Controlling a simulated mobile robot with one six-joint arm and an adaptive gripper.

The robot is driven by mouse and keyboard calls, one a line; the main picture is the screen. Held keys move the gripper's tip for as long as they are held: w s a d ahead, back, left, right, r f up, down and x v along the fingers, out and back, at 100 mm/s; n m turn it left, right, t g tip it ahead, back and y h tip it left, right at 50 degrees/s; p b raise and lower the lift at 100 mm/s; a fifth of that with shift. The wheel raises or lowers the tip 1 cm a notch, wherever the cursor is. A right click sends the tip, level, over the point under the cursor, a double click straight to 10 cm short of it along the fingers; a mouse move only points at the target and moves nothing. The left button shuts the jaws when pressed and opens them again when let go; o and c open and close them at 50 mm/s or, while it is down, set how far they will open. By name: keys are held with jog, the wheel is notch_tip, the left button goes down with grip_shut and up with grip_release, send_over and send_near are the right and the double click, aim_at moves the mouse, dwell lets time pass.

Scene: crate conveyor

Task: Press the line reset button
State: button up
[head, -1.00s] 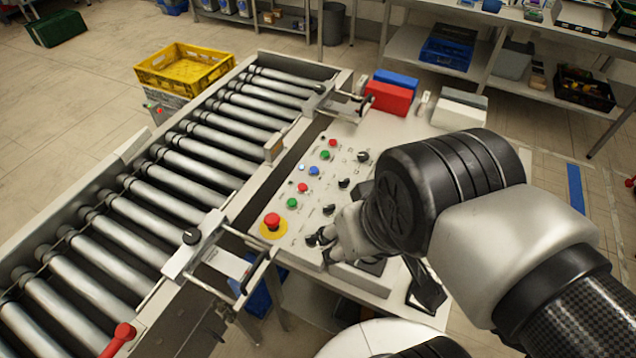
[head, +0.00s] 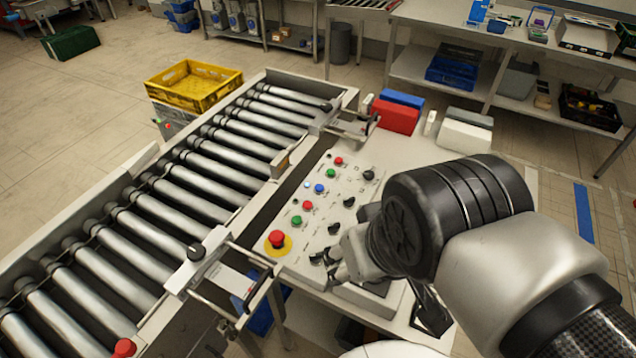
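The control panel (head: 312,228) lies beside the roller conveyor. It carries red, green, blue and lit white buttons and several black knobs. The blue button (head: 319,188) sits mid-panel, with a small white lit button (head: 307,185) to its left. A red button (head: 307,206) and a green button (head: 296,220) are nearer. A red mushroom button (head: 277,239) on a yellow disc is at the near left corner. The labels are too small to read. My gripper (head: 328,264) is over the panel's near right part, right of the mushroom button. Its fingers are partly hidden and blend with dark knobs.
The roller conveyor (head: 180,208) runs along the panel's left side, with a metal bracket (head: 225,275) near the mushroom button. Red (head: 394,117) and white (head: 464,134) boxes stand behind the panel. A yellow crate (head: 194,86) is beyond the conveyor.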

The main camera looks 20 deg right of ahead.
grip_shut()
dwell(0.4)
dwell(1.3)
